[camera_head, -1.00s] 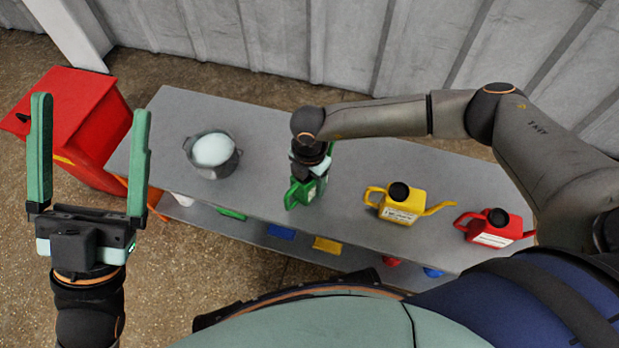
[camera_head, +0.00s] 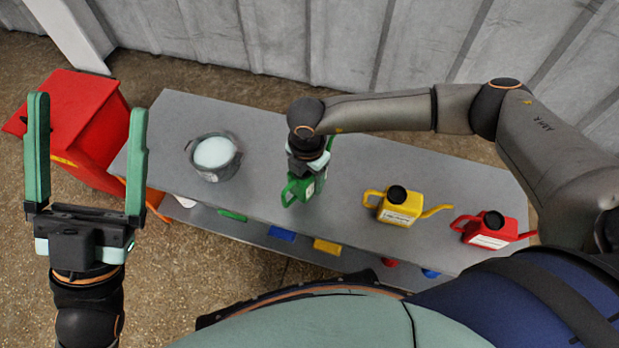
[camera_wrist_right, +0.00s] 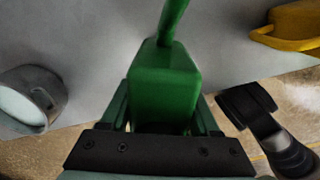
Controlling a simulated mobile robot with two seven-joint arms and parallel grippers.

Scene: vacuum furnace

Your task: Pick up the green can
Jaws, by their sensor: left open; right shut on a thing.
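The green can (camera_head: 297,190) is under my right gripper over the grey table, between the pot and the yellow can. My right gripper (camera_head: 308,172) points down and is shut on the green can, mostly covering it from above. In the right wrist view the green can (camera_wrist_right: 165,88) sits between the two green fingers of the right gripper (camera_wrist_right: 163,120), its spout pointing to the top of the picture. I cannot tell whether the can touches the table. My left gripper (camera_head: 86,150) is open and empty, fingers pointing up, at the left of the head view.
A metal pot (camera_head: 215,157) with pale contents stands left on the grey table (camera_head: 265,125). A yellow can (camera_head: 400,207) and a red can (camera_head: 490,230) stand to the right. A red cabinet (camera_head: 75,115) is at the left end. Several coloured items lie on the lower shelf.

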